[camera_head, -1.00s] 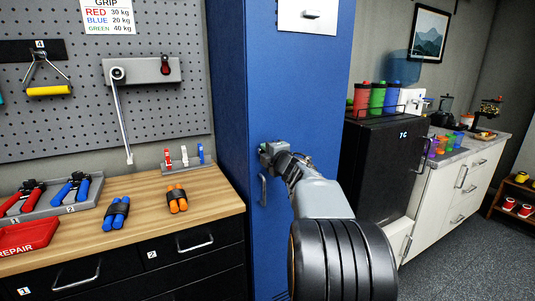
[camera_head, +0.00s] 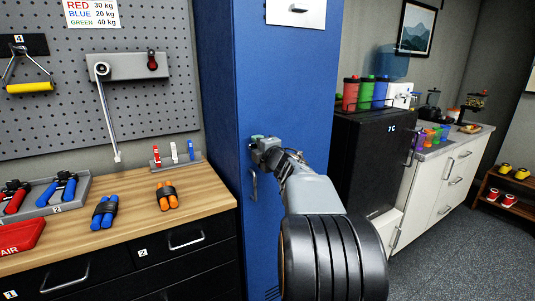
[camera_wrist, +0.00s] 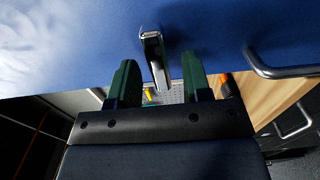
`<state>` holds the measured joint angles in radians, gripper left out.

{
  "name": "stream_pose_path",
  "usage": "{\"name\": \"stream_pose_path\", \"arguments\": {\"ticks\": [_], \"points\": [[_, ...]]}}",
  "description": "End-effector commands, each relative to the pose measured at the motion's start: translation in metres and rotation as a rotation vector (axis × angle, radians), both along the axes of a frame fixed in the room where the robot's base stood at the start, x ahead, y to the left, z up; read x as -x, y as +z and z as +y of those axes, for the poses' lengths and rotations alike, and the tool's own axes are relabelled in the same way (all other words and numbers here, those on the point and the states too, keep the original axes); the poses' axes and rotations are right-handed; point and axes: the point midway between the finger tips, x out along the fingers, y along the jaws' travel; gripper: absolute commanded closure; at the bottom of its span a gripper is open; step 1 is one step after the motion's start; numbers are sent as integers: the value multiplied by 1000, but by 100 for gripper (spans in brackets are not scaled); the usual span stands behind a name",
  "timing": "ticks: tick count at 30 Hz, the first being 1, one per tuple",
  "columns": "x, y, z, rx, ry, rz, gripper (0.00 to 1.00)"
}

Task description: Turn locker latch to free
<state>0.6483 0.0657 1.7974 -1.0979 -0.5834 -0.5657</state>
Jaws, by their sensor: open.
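The tall blue locker (camera_head: 290,95) stands in the middle of the head view. In the wrist view its blue face (camera_wrist: 75,50) fills the top. A metal latch lever (camera_wrist: 154,58) sticks out from it, between my two green fingers. My gripper (camera_wrist: 160,82) is open, one finger on each side of the lever, with gaps showing. In the head view my gripper (camera_head: 262,145) is at the locker front, just above the bar handle (camera_head: 253,186), and it hides the latch there. The bar handle also shows at right in the wrist view (camera_wrist: 285,71).
A wooden-topped bench (camera_head: 130,205) with grip tools stands left of the locker. A black fridge (camera_head: 368,150) and a white counter (camera_head: 440,190) stand to the right. The grey floor (camera_head: 460,255) at lower right is clear.

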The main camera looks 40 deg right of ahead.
Motion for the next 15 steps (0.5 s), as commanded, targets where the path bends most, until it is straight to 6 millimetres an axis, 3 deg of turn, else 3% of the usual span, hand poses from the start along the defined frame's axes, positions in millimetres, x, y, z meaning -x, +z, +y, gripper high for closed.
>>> {"name": "stream_pose_path", "arguments": {"ticks": [15], "points": [[97,1,12,1,-4,-1,55]]}}
